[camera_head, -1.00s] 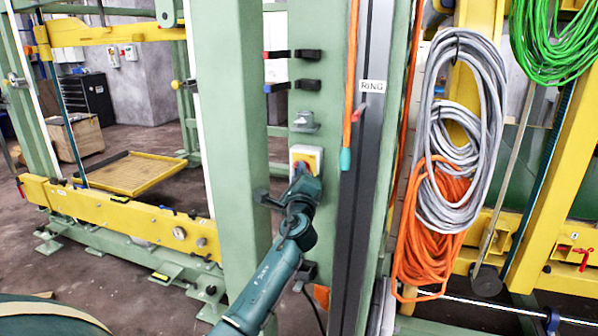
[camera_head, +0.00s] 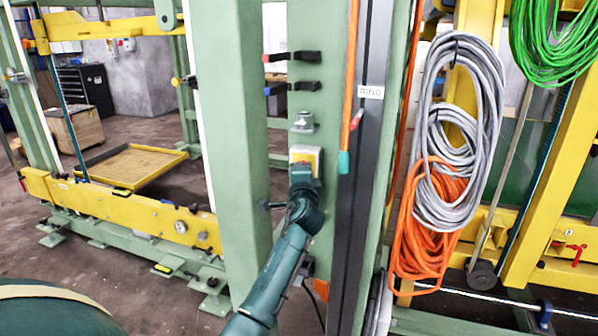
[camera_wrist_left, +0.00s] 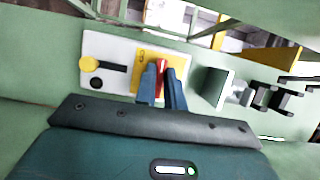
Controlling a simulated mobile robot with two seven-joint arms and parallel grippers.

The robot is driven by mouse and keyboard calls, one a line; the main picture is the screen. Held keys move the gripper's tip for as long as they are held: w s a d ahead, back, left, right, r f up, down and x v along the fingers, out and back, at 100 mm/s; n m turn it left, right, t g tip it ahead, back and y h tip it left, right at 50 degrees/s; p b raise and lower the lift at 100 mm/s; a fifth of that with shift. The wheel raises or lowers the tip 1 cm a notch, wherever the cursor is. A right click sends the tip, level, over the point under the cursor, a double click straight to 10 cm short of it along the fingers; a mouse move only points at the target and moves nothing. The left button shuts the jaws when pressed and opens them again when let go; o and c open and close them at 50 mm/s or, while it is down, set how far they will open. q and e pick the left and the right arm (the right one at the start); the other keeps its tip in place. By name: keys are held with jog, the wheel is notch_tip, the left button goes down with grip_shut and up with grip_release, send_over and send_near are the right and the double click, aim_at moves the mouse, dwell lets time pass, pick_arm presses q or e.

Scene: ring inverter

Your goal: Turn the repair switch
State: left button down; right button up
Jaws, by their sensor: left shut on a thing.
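The repair switch is a red handle (camera_wrist_left: 161,76) on a yellow plate (camera_wrist_left: 147,59), set in a pale box on the green post. In the head view the yellow and white switch box (camera_head: 305,155) shows just above my left gripper, which hides the red handle there. My left gripper (camera_wrist_left: 161,84) has its two blue fingers on either side of the red handle, shut on it. In the head view my left arm (camera_head: 300,205) reaches up to the box from below. My right gripper is in neither view.
A grey bracket (camera_head: 304,122) and black clamps (camera_head: 306,86) sit on the post above the switch. An orange cord with a teal end (camera_head: 343,162) hangs to the right. Grey cable coils (camera_head: 455,130) and an orange coil (camera_head: 428,230) hang farther right.

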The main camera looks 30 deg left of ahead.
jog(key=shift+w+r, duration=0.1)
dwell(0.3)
pick_arm(q)
jog(key=c, duration=1.5)
grip_release()
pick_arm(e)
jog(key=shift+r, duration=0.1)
pick_arm(q)
jog(key=v, duration=1.3)
jog(key=shift+b, duration=0.4)
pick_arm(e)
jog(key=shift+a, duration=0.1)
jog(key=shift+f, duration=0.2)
